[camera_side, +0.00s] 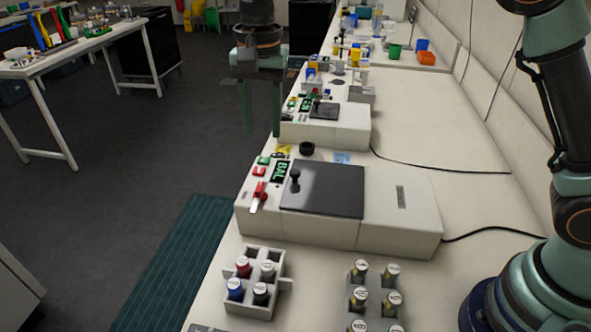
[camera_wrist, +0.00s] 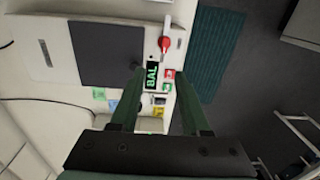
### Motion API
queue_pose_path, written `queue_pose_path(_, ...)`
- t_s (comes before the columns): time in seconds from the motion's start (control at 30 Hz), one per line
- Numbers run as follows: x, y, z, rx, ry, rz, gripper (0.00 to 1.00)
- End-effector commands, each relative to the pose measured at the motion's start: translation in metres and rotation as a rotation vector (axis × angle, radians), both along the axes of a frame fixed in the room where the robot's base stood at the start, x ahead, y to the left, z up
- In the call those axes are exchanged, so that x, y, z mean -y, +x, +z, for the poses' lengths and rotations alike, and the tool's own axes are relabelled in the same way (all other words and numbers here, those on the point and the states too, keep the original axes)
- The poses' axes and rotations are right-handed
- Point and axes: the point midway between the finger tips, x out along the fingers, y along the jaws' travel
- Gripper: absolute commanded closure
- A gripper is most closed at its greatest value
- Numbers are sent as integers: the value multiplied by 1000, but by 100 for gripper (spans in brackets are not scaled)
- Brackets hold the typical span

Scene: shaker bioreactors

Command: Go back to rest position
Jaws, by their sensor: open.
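My gripper (camera_side: 261,132) hangs at the top middle of the side view, its two green fingers pointing down. They are apart with nothing between them. In the side view it appears over the aisle, beyond the nearer white machine (camera_side: 412,225) and left of the bench. The machine has a dark lid (camera_side: 335,190), a green BAL display (camera_side: 279,171) and a red lever (camera_side: 260,191). In the wrist view my gripper (camera_wrist: 160,76) shows open, with the BAL display (camera_wrist: 152,76) and coloured buttons beyond its fingers.
A grey rack (camera_side: 285,283) with capped vials stands at the bench front, beside another vial holder (camera_side: 376,303). A second white machine (camera_side: 345,130) stands farther back. Cables cross the bench. A side table (camera_side: 50,68) stands at left; the floor (camera_side: 120,170) between is open.

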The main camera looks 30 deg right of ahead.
Motion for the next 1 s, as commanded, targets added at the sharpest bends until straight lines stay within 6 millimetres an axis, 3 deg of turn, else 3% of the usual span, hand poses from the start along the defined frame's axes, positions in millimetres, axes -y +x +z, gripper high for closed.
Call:
queue_pose_path(0.2, 56, -22, 35, 99, 19, 147, 54)
queue_pose_path(0.47, 118, -66, 54, 230, -4, 346, 54)
queue_pose_path(0.8, 180, -134, 40, 386, -114, 596, 54)
queue_pose_path(1.0, 199, -160, 23, 436, -182, 699, 54)
